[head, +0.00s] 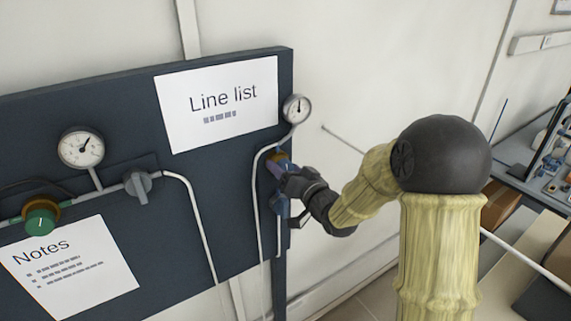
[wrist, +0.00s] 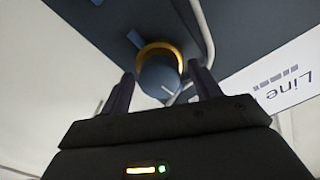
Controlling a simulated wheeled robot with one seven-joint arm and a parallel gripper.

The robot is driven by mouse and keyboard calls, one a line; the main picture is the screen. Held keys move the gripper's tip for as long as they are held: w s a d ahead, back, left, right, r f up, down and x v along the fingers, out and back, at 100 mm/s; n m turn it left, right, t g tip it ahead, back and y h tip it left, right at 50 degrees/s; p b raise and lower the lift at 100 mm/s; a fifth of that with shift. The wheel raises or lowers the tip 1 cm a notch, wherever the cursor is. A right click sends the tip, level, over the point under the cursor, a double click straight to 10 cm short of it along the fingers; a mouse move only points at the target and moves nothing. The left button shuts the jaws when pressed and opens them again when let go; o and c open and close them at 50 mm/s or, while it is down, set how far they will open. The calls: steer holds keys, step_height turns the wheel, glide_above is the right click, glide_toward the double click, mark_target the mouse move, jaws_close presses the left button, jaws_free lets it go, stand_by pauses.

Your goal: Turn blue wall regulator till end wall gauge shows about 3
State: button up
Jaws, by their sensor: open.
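The blue regulator knob (wrist: 159,77) with a brass collar (wrist: 160,50) sits on the dark wall panel in the wrist view. A short pale mark shows on its face. My gripper (wrist: 164,85) is open, with one finger on each side of the knob; I cannot tell whether either finger touches it. In the head view my gripper (head: 288,190) covers most of the knob, below the end gauge (head: 297,109). That round gauge has a white face and a dark needle pointing roughly up; its numbers are too small to read.
A green knob (head: 41,218), a second gauge (head: 81,148) and a grey valve handle (head: 138,184) are on the panel (head: 120,95) to the left. Pale pipes run close beside the blue knob. A "Line list" sheet (head: 218,104) and a "Notes" sheet (head: 70,268) are fixed there.

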steer(key=shift+w, duration=0.15)
steer(key=c, duration=1)
steer(key=shift+f+b, duration=0.1)
steer(key=shift+b, duration=0.35)
steer(key=shift+b, duration=0.55)
steer(key=o, duration=1)
